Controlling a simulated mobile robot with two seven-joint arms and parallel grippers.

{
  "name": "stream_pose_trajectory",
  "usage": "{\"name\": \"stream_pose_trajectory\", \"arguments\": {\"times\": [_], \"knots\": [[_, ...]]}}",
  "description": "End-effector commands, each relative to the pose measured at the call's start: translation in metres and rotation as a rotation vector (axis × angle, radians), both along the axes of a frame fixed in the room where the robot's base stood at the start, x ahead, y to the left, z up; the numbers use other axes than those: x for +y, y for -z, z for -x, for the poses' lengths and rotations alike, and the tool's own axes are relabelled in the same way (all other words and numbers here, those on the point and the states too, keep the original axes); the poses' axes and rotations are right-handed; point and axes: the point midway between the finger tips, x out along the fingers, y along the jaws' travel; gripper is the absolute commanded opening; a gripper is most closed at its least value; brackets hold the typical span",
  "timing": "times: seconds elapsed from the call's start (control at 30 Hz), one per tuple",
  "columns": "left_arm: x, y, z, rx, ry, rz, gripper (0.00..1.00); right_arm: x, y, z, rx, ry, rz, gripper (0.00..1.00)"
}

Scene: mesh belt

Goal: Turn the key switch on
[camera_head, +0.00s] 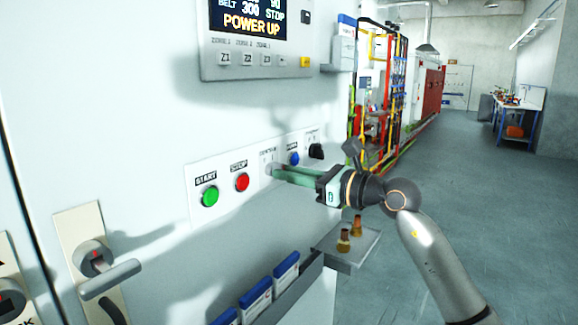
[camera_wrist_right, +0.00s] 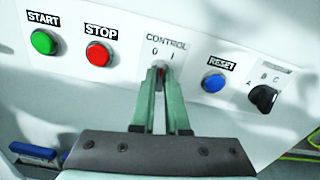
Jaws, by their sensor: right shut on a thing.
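The key switch, labelled CONTROL with marks 0 and I, sits on the white button strip between the red and blue buttons. In the right wrist view a small reddish part of the key (camera_wrist_right: 160,72) shows between my fingertips; the rest is hidden. My right gripper (camera_head: 273,170) reaches in from the right, its green fingers at the panel. In the right wrist view the fingertips (camera_wrist_right: 161,75) are shut on the key, just below the 0 and I marks. I cannot tell exactly which mark the key points to. My left gripper is not in view.
Left of the switch are a green START button (camera_head: 210,196) and red STOP button (camera_head: 242,182). A blue RESET button (camera_wrist_right: 214,81) and black selector (camera_wrist_right: 263,98) are to the right. Above hangs a screen (camera_head: 247,18) reading POWER UP. A small shelf (camera_head: 341,262) juts out below my right gripper.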

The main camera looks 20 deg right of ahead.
Motion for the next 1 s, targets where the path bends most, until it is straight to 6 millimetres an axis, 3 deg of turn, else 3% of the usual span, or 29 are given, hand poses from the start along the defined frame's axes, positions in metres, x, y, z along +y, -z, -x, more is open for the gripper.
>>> {"name": "stream_pose_trajectory", "arguments": {"times": [0.6, 1.0], "knots": [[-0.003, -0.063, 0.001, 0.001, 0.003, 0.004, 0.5, 0.0, -0.004, 0.0, 0.33, 0.001, -0.419, 0.0], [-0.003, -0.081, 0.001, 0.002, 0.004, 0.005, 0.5, -0.001, -0.001, 0.0, 0.424, 0.001, -0.542, 0.0]]}}
